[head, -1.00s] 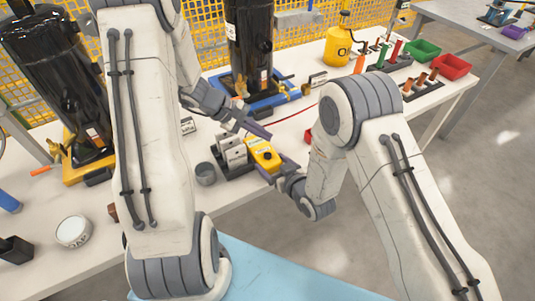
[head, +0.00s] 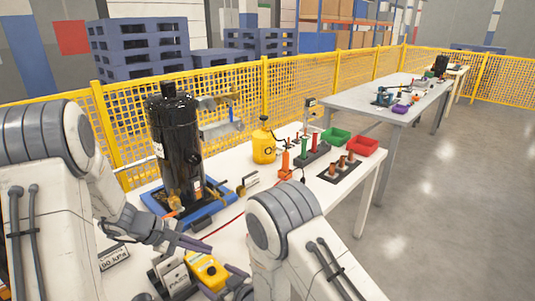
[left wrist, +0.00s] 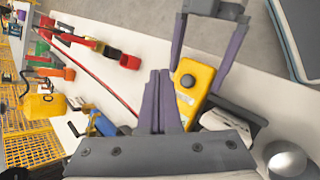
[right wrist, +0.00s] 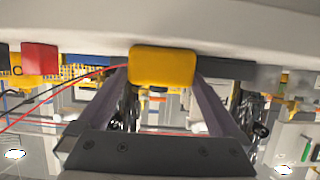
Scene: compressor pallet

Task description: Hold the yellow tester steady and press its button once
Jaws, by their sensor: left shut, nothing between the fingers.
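The yellow tester (head: 208,270) stands on the white table, low in the head view. Its round dark button (left wrist: 188,80) shows on its upper face in the left wrist view. My right gripper (head: 232,284) has one finger on each side of the tester, and the tester's yellow end (right wrist: 162,66) fills the gap between the fingertips in the right wrist view. My left gripper (head: 205,246) is shut and empty; its closed tips (left wrist: 160,78) are beside the button in the left wrist view, and I cannot tell how high above the tester they are.
A grey block holder (head: 172,278) is beside the tester. A black compressor (head: 178,150) on a blue base stands behind. A red cable (left wrist: 98,75) runs over the table. A yellow bottle (head: 263,147), green bin (head: 335,135) and red bin (head: 362,146) stand farther back.

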